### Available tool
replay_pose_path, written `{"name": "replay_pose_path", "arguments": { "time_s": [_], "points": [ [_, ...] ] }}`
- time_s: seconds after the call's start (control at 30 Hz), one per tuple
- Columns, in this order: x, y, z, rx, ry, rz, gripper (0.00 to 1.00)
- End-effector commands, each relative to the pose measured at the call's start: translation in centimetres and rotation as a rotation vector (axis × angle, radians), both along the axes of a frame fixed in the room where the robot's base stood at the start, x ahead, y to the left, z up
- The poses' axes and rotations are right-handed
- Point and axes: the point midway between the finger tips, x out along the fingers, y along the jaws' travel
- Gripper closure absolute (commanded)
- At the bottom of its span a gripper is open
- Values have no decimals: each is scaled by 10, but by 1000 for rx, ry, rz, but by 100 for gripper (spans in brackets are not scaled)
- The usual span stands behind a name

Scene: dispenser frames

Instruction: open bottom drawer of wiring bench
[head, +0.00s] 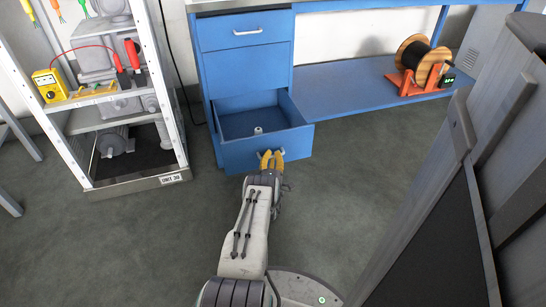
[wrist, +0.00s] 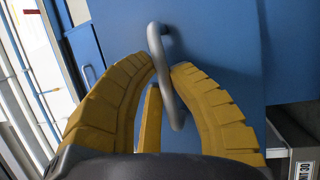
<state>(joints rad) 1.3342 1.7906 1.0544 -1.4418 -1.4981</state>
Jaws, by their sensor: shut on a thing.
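The blue wiring bench (head: 228,75) stands at the top middle of the head view. Its bottom drawer (head: 230,153) is pulled out, and a small pale object (head: 258,130) lies inside. The drawer above (head: 245,33) is closed. My gripper (head: 271,157) is at the front of the bottom drawer. In the wrist view, my yellow fingers (wrist: 163,75) are closed around the grey bar handle (wrist: 168,85) on the blue drawer front (wrist: 220,40). In the head view, the fingers hide most of this handle.
A metal shelf unit (head: 125,185) with a yellow meter (head: 49,86) stands on the left. A wooden cable spool (head: 418,60) rests on an orange stand on the bench's lower shelf (head: 350,88). A large dark grey panel (head: 440,215) fills the right. Floor beside my arm is clear.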

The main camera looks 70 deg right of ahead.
Motion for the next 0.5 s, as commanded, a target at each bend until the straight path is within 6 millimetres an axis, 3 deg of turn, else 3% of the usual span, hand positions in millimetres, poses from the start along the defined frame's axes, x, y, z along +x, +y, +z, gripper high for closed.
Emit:
{"name": "replay_pose_path", "arguments": {
  "time_s": [0.33, 0.37, 0.5],
  "points": [
    [1, 1, -2, 4, -1, 3, 100],
    [1, 1, -2, 4, -1, 3, 82],
    [1, 1, -1, 3, 0, 1, 70]
  ]
}}
